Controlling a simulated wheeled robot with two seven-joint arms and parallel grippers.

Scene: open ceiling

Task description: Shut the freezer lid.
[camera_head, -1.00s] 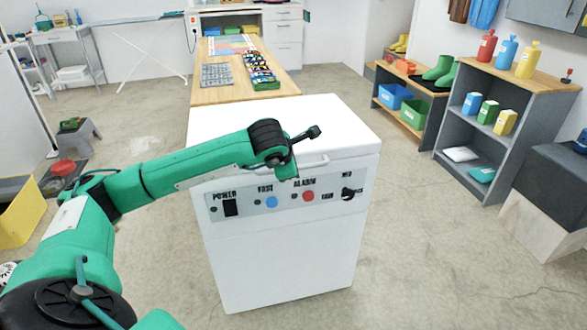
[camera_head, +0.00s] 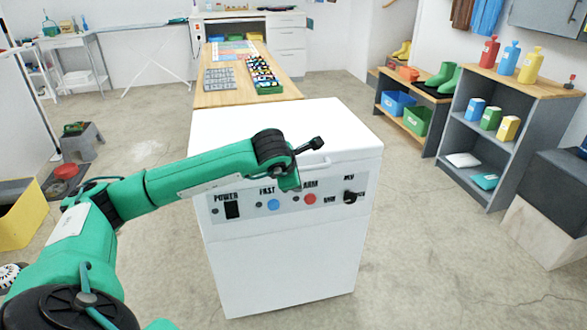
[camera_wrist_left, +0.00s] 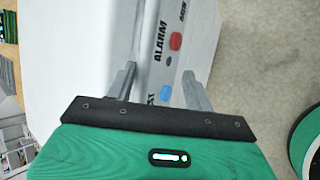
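The white chest freezer (camera_head: 283,265) stands upright in front of me. Its lid (camera_head: 300,115) lies flat on top and looks shut, with no gap showing along the front edge. The lid's handle is mostly hidden behind my left wrist. My left gripper is at the freezer's upper front, by the control panel (camera_head: 336,196); its fingers are hidden in the head view. In the left wrist view my left gripper (camera_wrist_left: 160,84) is open, its two fingers apart with nothing held between them, over the panel and lid edge. My right gripper is in neither view.
A wooden workbench (camera_head: 230,97) with trays stands behind the freezer. A grey shelf unit (camera_head: 480,150) with bottles is at the right, next to a dark box (camera_head: 560,180). A yellow bin (camera_head: 20,215) is at the left. Floor is clear on both sides of the freezer.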

